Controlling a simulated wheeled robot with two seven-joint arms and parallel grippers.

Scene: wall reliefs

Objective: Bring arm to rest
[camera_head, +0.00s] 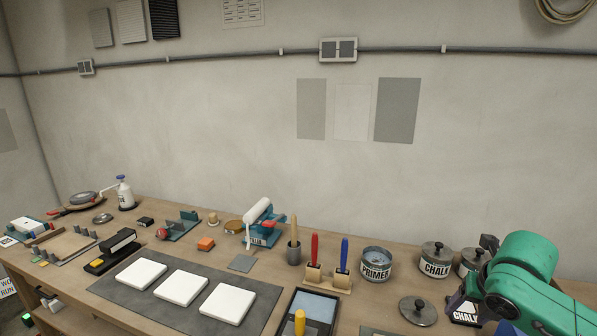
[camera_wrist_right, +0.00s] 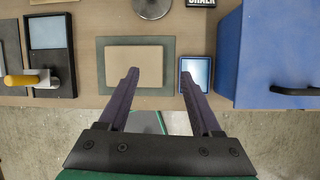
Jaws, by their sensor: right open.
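My right arm (camera_head: 522,275), green, comes in at the lower right of the head view. Its gripper shows in the right wrist view (camera_wrist_right: 164,104), with two dark fingers spread apart and nothing between them. The fingers reach over the front edge of the workbench (camera_wrist_right: 88,98), beside a framed tan panel (camera_wrist_right: 149,66) and a small blue-topped tray (camera_wrist_right: 196,72). In the head view the right gripper's fingertips cannot be made out clearly. My left gripper does not show in either view.
Three white tiles (camera_head: 228,303) lie on a dark mat. A blue box (camera_wrist_right: 275,55) with a dark handle stands right of the fingers.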

